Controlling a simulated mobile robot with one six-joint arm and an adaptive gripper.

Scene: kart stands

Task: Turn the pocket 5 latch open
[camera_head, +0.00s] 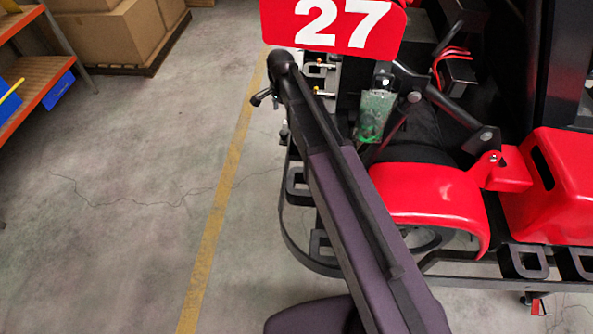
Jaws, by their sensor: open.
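My arm (345,185) reaches up from the bottom of the head view to the front of the kart stand. Past its far end, a small dark part that looks like my gripper (262,97) shows at the left; it is open, with nothing seen between its fingers. Just right of the arm's end is a pale metal bracket (321,72) with small brass-coloured pieces, which may be latch hardware. I cannot tell which piece is the pocket 5 latch, or its position. My arm hides part of this area.
A red number 27 plate (333,24) overhangs the bracket. A green circuit board (374,116) and black struts lie to its right. Red bodywork (425,197) and a black frame rail (300,253) stand near my arm. Left floor is clear up to the orange shelf (38,85) and boxes (108,30).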

